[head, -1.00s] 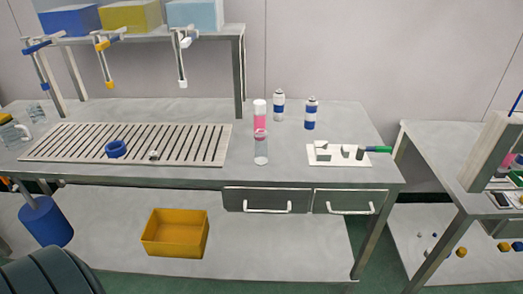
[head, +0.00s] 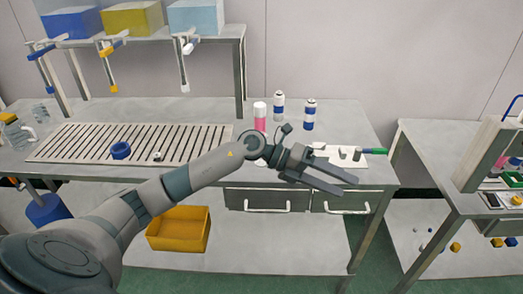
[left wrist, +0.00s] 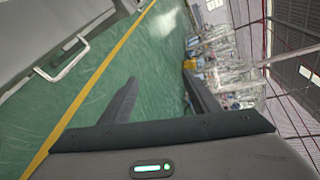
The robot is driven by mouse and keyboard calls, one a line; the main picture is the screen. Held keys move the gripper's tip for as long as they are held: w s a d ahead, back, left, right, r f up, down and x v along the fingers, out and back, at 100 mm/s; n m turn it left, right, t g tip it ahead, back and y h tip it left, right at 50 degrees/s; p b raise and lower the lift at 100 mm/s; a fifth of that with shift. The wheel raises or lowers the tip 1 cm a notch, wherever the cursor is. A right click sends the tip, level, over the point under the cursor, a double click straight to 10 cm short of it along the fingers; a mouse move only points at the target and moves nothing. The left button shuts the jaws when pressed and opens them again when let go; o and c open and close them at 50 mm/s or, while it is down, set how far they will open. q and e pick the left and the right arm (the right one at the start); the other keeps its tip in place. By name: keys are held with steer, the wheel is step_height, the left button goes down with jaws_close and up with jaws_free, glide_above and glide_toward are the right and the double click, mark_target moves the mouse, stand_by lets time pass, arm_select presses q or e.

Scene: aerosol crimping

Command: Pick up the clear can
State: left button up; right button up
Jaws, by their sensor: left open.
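The clear can is hidden behind my left wrist in the head view, in front of the pink can with a white cap (head: 260,122). My left gripper (head: 347,187) is open and empty, in front of the bench's front edge near the right drawer, pointing right and slightly down. In the left wrist view its two fingers (left wrist: 160,78) are spread apart with green floor between them and no can in sight. My right gripper is in neither view.
Two white-and-blue cans (head: 279,106) (head: 309,115) stand behind on the bench (head: 345,115). A white board (head: 372,159) with grey blocks lies at right. A slatted rack (head: 85,143) holds a blue ring (head: 121,150). A yellow bin (head: 180,238) sits below.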

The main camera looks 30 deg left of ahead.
arm_select(q)
steer(key=a+r+y, duration=0.2)
steer(key=a+y, duration=0.2)
steer(key=a, duration=0.5)
steer(key=w+a+r+y, duration=0.1)
steer(key=a+r+y, duration=0.2)
steer(key=a, duration=0.6)
steer(key=a+r+m+y+p, duration=0.1)
steer(key=a+r+y, duration=0.2)
steer(key=a+y, duration=0.3)
steer(key=a, duration=0.4)
steer(key=shift+w+y, duration=0.15)
steer(key=shift+y, duration=0.15)
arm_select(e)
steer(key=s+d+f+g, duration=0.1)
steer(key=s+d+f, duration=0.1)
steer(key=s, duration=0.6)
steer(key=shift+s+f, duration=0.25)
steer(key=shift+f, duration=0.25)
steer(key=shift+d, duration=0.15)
